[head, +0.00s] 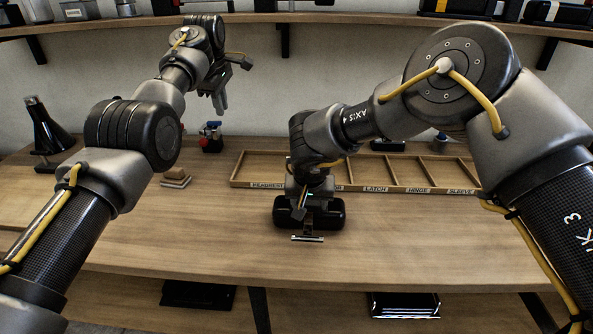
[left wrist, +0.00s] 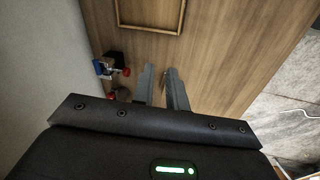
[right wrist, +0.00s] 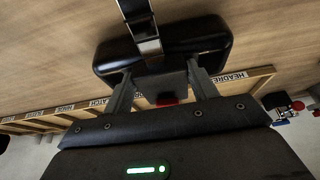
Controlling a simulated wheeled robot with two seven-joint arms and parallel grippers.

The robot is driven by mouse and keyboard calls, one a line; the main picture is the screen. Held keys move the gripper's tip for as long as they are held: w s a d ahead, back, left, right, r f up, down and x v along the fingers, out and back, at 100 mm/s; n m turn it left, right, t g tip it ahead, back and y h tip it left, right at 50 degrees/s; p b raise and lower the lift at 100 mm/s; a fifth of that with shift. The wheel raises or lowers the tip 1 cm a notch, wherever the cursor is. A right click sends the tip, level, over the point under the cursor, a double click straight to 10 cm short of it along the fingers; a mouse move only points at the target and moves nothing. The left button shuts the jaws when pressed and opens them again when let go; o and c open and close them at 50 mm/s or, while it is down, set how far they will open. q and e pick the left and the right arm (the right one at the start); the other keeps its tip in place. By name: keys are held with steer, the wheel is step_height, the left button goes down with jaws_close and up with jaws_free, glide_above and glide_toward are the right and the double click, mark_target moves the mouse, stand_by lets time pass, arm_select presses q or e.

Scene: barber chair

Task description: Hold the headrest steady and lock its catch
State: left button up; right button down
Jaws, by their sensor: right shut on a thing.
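The headrest is a black padded cushion (head: 330,212) lying on the bench in front of the tray, with a shiny metal stem (head: 307,237) towards the front edge. The right wrist view shows the cushion (right wrist: 205,45) and stem (right wrist: 146,40) close up. My right gripper (right wrist: 163,85) is shut on the headrest's dark block, one finger on each side. A small red part (right wrist: 167,98) shows between the fingers; I cannot tell whether it is the catch or how it is set. My left gripper (head: 220,98) is raised at the back left, empty, its fingers slightly apart (left wrist: 163,75).
A shallow wooden tray with labelled compartments (head: 240,170) lies behind the headrest. A blue and red device (head: 211,137), small stacked blocks (head: 175,178) and a black cone-shaped stand (head: 48,130) are at the left. A shelf (head: 280,18) runs along the wall.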

arm_select(q)
steer(key=w+a+r+t+y, duration=0.1)
steer(key=a+r, duration=0.1)
steer(key=w+a+r+m+t+y, duration=0.1)
steer(key=w+a+r+t, duration=0.1)
steer(key=a+r, duration=0.1)
steer(key=w+a+r+t+y, duration=0.1)
steer(key=a+r, duration=0.1)
steer(key=r, duration=0.1)
steer(key=shift+w+a+y, duration=0.3)
steer(key=shift+w, duration=0.05)
jaws_close()
steer(key=w+d+r+m+t+h, duration=0.35)
steer(key=d+m+t, duration=0.3)
steer(key=m, duration=0.45)
steer(key=s+d+f+m+g+h, duration=0.3)
steer(key=s+d+f+m, duration=0.15)
steer(key=f, duration=0.45)
steer(key=s+d+f+m+g+h, duration=0.25)
steer(key=s+d+f+g, duration=0.2)
steer(key=f, duration=0.45)
steer(key=s+d+f+m+g+h, duration=0.1)
steer(key=s+d+f+g+h, duration=0.2)
steer(key=s, duration=0.5)
steer(key=w+d+f+y, duration=0.1)
steer(key=d+f, duration=0.6)
steer(key=d, duration=0.3)
steer(key=shift+w+f, duration=0.2)
steer(key=shift+f, duration=0.1)
